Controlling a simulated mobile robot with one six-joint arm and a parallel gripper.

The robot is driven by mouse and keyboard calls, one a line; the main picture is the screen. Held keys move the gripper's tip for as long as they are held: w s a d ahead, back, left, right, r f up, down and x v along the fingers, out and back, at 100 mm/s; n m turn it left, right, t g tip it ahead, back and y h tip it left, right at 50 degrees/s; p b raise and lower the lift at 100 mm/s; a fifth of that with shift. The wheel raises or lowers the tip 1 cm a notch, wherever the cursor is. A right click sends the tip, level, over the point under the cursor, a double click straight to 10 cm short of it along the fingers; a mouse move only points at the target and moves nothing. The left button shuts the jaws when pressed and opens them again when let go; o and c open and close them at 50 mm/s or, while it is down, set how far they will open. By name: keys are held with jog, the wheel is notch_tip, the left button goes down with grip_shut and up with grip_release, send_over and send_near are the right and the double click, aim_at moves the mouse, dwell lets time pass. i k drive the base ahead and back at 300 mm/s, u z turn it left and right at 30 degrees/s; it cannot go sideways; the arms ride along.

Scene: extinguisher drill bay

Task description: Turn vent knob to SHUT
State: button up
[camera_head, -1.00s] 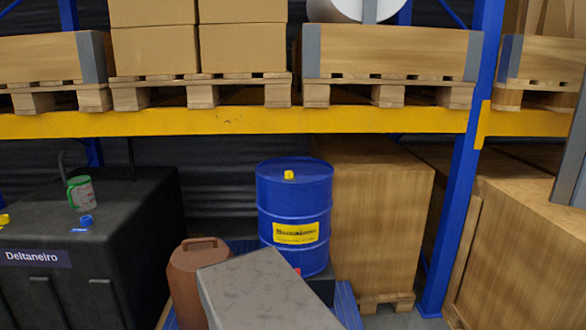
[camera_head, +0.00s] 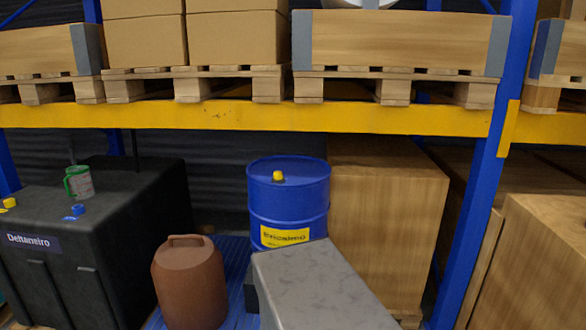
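No vent knob that I can make out and no SHUT marking show in the head view. My gripper is not in view either. A grey, flat-topped block (camera_head: 315,285) fills the bottom centre, close to the camera; I cannot tell what it is. It hides the lower part of the blue drum (camera_head: 290,195), which has a yellow cap on top and a yellow label.
A black tank (camera_head: 120,225) labelled Deltaneiro, with a green-handled jug (camera_head: 79,183) on it, stands left. A brown canister (camera_head: 190,285) stands on a blue pallet (camera_head: 238,262). A yellow beam (camera_head: 240,116) crosses above. A blue upright (camera_head: 485,190) and wooden crates (camera_head: 385,215) stand right.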

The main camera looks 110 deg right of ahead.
aim_at(277, 175)
jog(key=u, duration=0.15)
jog(key=k, duration=0.8)
jog(key=z, duration=1.65)
jog(key=i, duration=0.95)
jog(key=k, duration=0.2)
jog(key=z, duration=0.15)
